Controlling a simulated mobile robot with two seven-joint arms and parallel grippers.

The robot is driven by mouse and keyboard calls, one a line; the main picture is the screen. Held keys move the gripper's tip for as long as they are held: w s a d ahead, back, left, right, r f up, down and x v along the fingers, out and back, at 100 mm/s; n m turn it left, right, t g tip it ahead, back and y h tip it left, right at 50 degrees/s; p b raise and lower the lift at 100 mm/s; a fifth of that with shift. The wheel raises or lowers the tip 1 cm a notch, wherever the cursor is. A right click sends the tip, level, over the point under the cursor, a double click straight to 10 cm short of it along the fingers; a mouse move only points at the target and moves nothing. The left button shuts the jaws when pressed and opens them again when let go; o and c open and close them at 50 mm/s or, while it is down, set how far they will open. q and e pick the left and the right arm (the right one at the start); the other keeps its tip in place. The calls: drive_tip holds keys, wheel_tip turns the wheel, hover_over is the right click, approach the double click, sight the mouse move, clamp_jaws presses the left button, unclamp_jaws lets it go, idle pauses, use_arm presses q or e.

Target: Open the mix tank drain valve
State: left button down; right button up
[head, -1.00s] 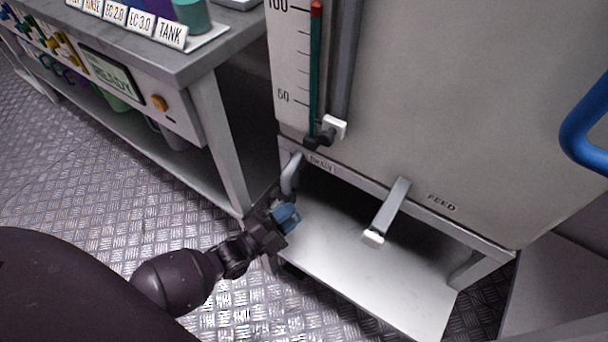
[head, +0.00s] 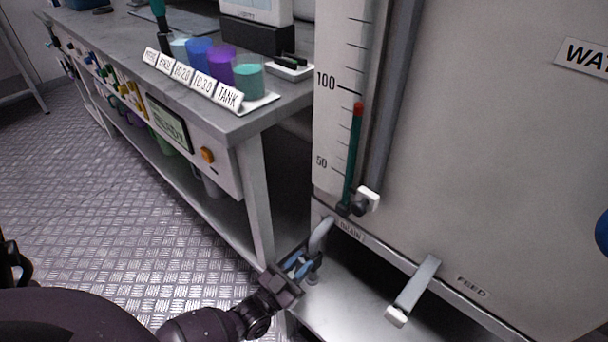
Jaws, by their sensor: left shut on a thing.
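The mix tank (head: 450,150) is a large pale box on the right. Its drain outlet (head: 321,234) is a short grey bent pipe beside the DRAIN label (head: 349,229), at the tank's lower left corner. My left gripper (head: 299,266) is at this pipe's lower end. It is shut on a small blue part there, which looks like the drain valve handle (head: 303,268). The fingers cover much of the handle, so its exact angle is hard to tell. My right gripper is not in view.
The feed outlet (head: 414,288) hangs to the right, by the FEED label (head: 472,287). A level gauge (head: 354,155) runs up the tank front. A grey bench (head: 275,105) with labelled cups stands at left. Open metal floor (head: 130,225) lies before it.

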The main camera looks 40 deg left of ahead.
use_arm(q)
drive_tip(key=shift+a+n+y, duration=0.35)
drive_tip(key=shift+n+y, duration=0.25)
drive_tip(key=shift+n, duration=0.7)
drive_tip(key=c, duration=1)
unclamp_jaws()
drive_tip(key=b+v, duration=0.2)
drive_tip(key=v, duration=0.8)
drive_tip(key=shift+s+f, duration=0.2)
drive_tip(key=shift+s, duration=0.15)
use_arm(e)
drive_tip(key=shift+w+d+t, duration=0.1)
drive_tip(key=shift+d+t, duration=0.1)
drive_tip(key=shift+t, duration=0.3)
use_arm(q)
drive_tip(key=shift+r, duration=0.1)
